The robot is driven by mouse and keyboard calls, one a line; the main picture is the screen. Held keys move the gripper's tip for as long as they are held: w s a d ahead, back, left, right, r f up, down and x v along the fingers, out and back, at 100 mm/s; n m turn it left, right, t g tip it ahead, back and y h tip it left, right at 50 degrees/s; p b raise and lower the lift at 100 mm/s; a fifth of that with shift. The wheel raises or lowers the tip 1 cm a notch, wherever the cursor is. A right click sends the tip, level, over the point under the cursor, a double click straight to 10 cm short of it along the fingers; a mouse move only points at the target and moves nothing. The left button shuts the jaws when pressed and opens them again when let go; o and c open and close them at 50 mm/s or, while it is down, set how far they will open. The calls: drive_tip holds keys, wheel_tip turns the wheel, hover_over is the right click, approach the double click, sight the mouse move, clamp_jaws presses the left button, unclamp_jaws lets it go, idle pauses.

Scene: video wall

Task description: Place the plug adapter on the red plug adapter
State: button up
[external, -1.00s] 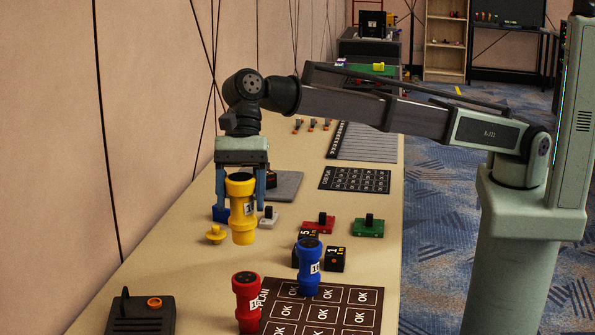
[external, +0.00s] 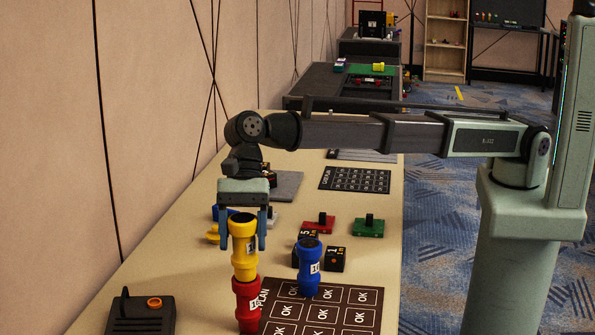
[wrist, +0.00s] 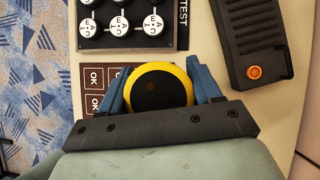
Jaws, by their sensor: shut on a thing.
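The yellow plug adapter (external: 244,258) is upright in my gripper (external: 243,240), whose blue fingers are shut on its upper part. In the wrist view its round dark top with a yellow rim (wrist: 158,88) sits between the fingers (wrist: 160,86). The red plug adapter (external: 247,300) stands upright on the table directly below the yellow one. In the external view the yellow bottom meets the red top, but I cannot tell whether they fully touch. The red adapter is hidden under the yellow one in the wrist view.
A blue plug adapter (external: 310,268) stands on the dark OK board (external: 345,310) to the right. Dark numbered blocks (external: 335,259) are behind it. A dark box with an orange button (external: 141,314) lies left of the red adapter and shows in the wrist view (wrist: 250,45).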

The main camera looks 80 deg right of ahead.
drive_tip(key=shift+f, duration=0.15)
drive_tip(key=o, duration=1.2)
drive_tip(key=shift+c, duration=0.2)
drive_tip(key=v, duration=1.2)
